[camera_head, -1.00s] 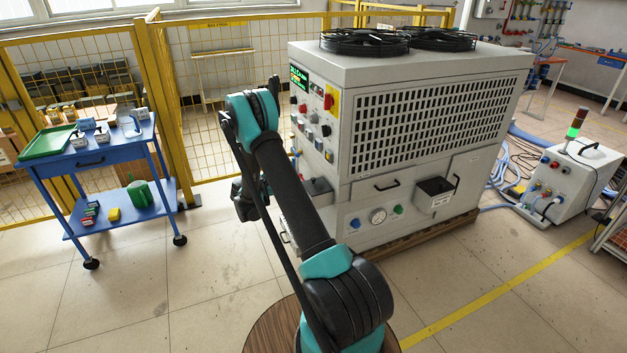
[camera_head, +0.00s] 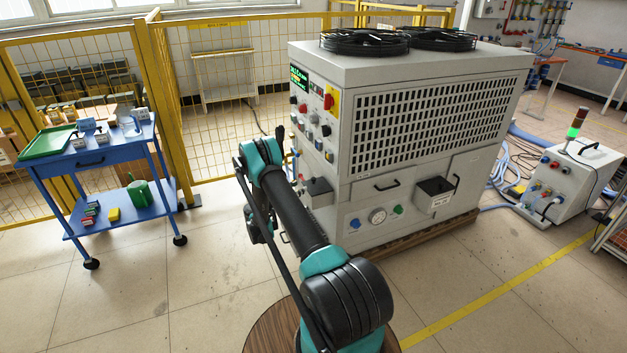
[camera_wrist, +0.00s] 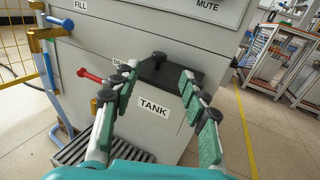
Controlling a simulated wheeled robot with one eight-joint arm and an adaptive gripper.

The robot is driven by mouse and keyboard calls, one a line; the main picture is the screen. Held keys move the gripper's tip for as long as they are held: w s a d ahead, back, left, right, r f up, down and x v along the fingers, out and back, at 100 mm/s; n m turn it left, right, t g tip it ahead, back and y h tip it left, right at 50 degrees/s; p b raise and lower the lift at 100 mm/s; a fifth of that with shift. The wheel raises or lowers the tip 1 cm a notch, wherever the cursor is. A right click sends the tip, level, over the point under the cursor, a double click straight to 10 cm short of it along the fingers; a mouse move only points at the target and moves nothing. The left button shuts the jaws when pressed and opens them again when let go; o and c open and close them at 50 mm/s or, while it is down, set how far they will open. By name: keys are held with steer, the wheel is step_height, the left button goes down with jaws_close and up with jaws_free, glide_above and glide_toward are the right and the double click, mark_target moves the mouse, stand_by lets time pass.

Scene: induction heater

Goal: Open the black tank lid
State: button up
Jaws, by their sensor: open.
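The black tank lid (camera_wrist: 161,73) is a flat dark plate with a small round knob (camera_wrist: 158,57) on top, seen in the wrist view. It lies over a grey box marked TANK (camera_wrist: 153,107) and appears shut. In the head view the dark-topped box (camera_head: 318,190) projects from the heater's control side. My gripper (camera_wrist: 160,74) is open and empty. Its green-padded fingers show on either side of the lid and knob; contact cannot be told. In the head view my arm hides the gripper's fingers.
The heater cabinet (camera_head: 430,115) stands beside my arm. In the wrist view a red-handled valve (camera_wrist: 92,76) and blue pipe (camera_wrist: 47,75) are left of the lid. A blue trolley (camera_head: 92,160) stands at left. Open floor (camera_head: 215,245) lies between trolley and heater.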

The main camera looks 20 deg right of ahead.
mark_target(312, 179)
steer(key=x, duration=1.1)
jaws_close()
